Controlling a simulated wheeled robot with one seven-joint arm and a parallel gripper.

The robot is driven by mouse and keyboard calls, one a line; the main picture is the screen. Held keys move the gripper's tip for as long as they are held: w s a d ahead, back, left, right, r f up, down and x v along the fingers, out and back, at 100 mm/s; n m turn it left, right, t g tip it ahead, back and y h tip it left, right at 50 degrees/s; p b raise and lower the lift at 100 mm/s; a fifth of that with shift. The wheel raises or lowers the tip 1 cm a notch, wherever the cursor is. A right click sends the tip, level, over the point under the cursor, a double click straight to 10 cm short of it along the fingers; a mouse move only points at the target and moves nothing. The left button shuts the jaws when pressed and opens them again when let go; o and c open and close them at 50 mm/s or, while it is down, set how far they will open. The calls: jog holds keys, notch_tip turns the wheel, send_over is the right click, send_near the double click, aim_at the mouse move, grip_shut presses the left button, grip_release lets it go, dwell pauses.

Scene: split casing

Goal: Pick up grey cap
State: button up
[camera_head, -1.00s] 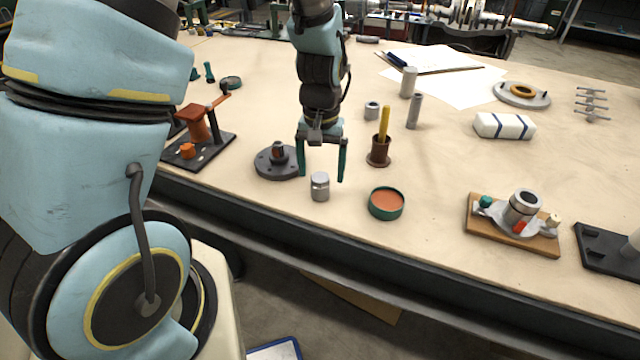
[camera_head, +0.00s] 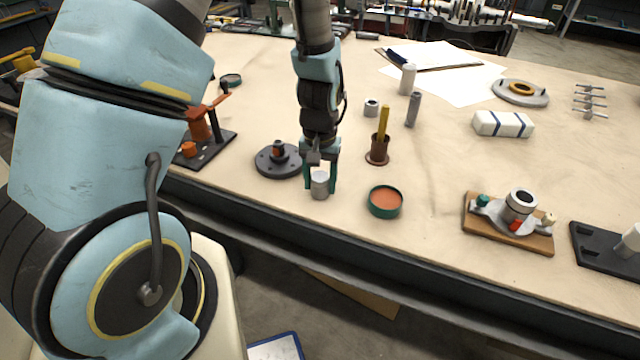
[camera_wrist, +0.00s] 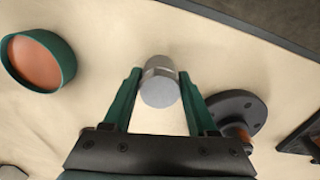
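The grey cap (camera_head: 320,186) is a small metallic cylinder standing upright on the table near its front edge. My gripper (camera_head: 320,188) points down over it, with one green finger on each side. In the wrist view, the cap (camera_wrist: 160,85) sits between the fingertips of my gripper (camera_wrist: 160,80). Both fingertips appear to press against its sides. The cap looks to be still at table height; its contact with the table is hard to see.
A dark flanged disc (camera_head: 277,161) lies close left of the cap. A green-rimmed round dish (camera_head: 385,202) lies to the right, with a brown holder (camera_head: 377,152) behind it. A wooden board with a metal part (camera_head: 510,222) is farther right. The table's front edge is near.

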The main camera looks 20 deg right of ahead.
grip_shut()
jog(key=shift+r, duration=0.15)
dwell(0.4)
